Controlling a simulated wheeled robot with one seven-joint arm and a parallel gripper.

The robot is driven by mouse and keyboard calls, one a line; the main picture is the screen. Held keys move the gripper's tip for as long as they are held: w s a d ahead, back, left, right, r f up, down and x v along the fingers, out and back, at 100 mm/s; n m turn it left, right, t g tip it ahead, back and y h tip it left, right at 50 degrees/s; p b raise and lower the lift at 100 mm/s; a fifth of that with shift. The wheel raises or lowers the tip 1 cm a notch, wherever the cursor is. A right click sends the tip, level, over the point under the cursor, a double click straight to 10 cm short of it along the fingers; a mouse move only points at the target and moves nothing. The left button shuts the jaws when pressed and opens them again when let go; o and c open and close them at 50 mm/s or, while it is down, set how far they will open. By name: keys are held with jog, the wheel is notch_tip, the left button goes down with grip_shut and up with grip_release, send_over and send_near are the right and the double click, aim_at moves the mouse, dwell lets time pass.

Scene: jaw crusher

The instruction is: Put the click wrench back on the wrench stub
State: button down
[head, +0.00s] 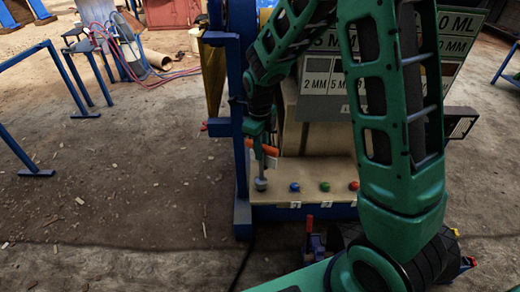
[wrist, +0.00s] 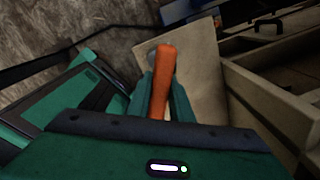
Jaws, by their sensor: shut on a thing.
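The click wrench shows as an orange handle (head: 269,150) at my gripper (head: 258,143), above the left end of a pale shelf. In the wrist view the orange handle (wrist: 165,75) lies between the two green fingers of my gripper (wrist: 163,95), which is shut on it. A grey upright shaft with a rounded grey end (head: 261,184) shows just below the gripper. I cannot tell whether it belongs to the wrench or the stub, or whether it touches the shelf. I cannot pick out the wrench stub with certainty.
The pale shelf (head: 325,170) carries a blue knob (head: 294,187), a green knob (head: 324,187) and a red knob (head: 353,186). A blue post (head: 243,200) stands at its left. Sign plates (head: 320,85) rise behind. Open ground (head: 130,200) lies to the left.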

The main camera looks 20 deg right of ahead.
jog(key=shift+f, duration=1.25)
jog(key=c, duration=1.5)
grip_release()
